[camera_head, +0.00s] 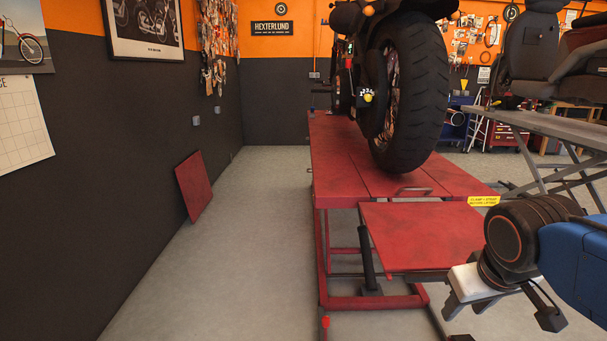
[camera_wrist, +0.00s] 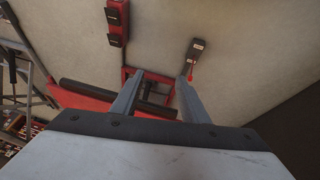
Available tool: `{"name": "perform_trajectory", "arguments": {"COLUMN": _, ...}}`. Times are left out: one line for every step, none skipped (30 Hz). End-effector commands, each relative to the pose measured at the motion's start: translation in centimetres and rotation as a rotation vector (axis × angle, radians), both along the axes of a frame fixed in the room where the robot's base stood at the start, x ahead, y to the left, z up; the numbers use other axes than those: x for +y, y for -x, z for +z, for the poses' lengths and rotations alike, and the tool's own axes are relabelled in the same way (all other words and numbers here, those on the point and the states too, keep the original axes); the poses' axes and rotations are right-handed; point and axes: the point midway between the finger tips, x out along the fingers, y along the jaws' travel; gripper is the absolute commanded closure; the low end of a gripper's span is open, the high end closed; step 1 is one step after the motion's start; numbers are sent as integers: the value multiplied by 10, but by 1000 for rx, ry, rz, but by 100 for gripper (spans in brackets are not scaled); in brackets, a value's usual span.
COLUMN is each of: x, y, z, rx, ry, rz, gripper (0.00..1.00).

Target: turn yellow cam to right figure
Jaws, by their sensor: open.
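The yellow cam (camera_head: 367,97) is a small yellow piece beside the motorcycle's rear wheel, on a dark plate with small white figures around it. The figures are too small to read surely, and so is the cam's pointing. My gripper (camera_head: 466,308) is low at the right in the head view, well apart from the cam. In the wrist view my gripper (camera_wrist: 158,88) has its two grey fingers spread, with nothing held between them. That view looks down towards the floor and does not show the cam.
The motorcycle's rear tyre (camera_head: 409,95) stands on a red lift (camera_head: 335,170) with a lowered red ramp (camera_head: 420,235). The floor (camera_head: 235,225) left of the lift is clear. A red panel (camera_head: 194,186) leans on the wall. A grey lift table (camera_head: 555,128) stands at right.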

Motion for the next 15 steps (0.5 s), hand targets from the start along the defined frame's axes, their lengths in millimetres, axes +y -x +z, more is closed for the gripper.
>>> {"name": "perform_trajectory", "arguments": {"x": 2, "y": 15, "z": -13, "rx": -1, "ry": -28, "rz": -16, "gripper": 59}}
{"name": "perform_trajectory", "arguments": {"x": 4, "y": 22, "z": -20, "rx": 1, "ry": -44, "rz": -24, "gripper": 59}}
{"name": "perform_trajectory", "arguments": {"x": 6, "y": 30, "z": -28, "rx": 0, "ry": -66, "rz": -36, "gripper": 59}}
{"name": "perform_trajectory", "arguments": {"x": 7, "y": 35, "z": -34, "rx": 1, "ry": -78, "rz": -42, "gripper": 59}}
{"name": "perform_trajectory", "arguments": {"x": 9, "y": 39, "z": -38, "rx": -1, "ry": -91, "rz": -47, "gripper": 59}}
{"name": "perform_trajectory", "arguments": {"x": 11, "y": 44, "z": -44, "rx": -1, "ry": -103, "rz": -54, "gripper": 59}}
{"name": "perform_trajectory", "arguments": {"x": 12, "y": 47, "z": -47, "rx": -1, "ry": -111, "rz": -58, "gripper": 59}}
{"name": "perform_trajectory", "arguments": {"x": 13, "y": 49, "z": -49, "rx": -2, "ry": -118, "rz": -62, "gripper": 59}}
{"name": "perform_trajectory", "arguments": {"x": 13, "y": 52, "z": -52, "rx": -1, "ry": -124, "rz": -66, "gripper": 59}}
{"name": "perform_trajectory", "arguments": {"x": 14, "y": 53, "z": -53, "rx": -1, "ry": -127, "rz": -67, "gripper": 59}}
{"name": "perform_trajectory", "arguments": {"x": 14, "y": 54, "z": -54, "rx": -1, "ry": -129, "rz": -68, "gripper": 59}}
{"name": "perform_trajectory", "arguments": {"x": 14, "y": 54, "z": -55, "rx": -1, "ry": -130, "rz": -68, "gripper": 59}}
{"name": "perform_trajectory", "arguments": {"x": 14, "y": 54, "z": -55, "rx": -1, "ry": -131, "rz": -69, "gripper": 59}}
{"name": "perform_trajectory", "arguments": {"x": 14, "y": 54, "z": -55, "rx": -1, "ry": -131, "rz": -69, "gripper": 59}}
{"name": "perform_trajectory", "arguments": {"x": 14, "y": 54, "z": -55, "rx": -1, "ry": -130, "rz": -68, "gripper": 59}}
